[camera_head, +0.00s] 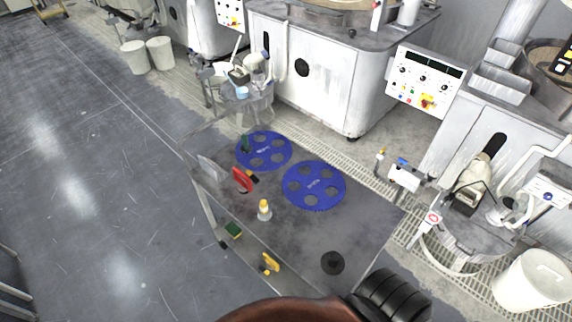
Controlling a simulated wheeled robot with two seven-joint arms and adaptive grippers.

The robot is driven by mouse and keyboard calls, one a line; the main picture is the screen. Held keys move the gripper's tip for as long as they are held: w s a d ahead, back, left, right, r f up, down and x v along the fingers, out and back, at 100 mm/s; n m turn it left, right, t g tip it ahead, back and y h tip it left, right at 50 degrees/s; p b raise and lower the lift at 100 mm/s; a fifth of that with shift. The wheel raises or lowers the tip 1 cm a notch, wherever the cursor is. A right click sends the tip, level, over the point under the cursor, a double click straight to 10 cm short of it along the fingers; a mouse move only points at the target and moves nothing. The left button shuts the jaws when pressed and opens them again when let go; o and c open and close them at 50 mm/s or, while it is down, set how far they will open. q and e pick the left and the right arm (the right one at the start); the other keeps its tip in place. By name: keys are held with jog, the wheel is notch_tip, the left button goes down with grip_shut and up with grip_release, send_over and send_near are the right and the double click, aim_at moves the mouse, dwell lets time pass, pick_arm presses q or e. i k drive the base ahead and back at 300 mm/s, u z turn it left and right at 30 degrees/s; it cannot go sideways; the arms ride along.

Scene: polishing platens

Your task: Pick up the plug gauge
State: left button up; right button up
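A grey table (345,238) stands in front of me with several small items on it. I cannot tell for certain which one is the plug gauge. A small dark green upright item (245,143) stands at the left edge of the far blue disc (270,158). A small black and yellow item (252,176) lies beside a red disc (241,181). A small yellow item (270,262) is at the near edge. Neither of my grippers shows in the view.
A second blue disc (314,186) with holes lies mid-table. A bottle with a yellow top (264,209) stands left of centre. The table's right part is mostly clear. Machines stand behind.

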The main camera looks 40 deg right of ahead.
aim_at(245, 148)
jog(key=z, duration=1.45)
jog(key=k, duration=0.35)
jog(key=u, duration=1.05)
jog(key=k, duration=1)
jog(key=u, duration=0.95)
jog(key=i, duration=3.3)
jog(key=z, duration=1.3)
jog(key=i, duration=1.05)
jog(key=z, duration=1.1)
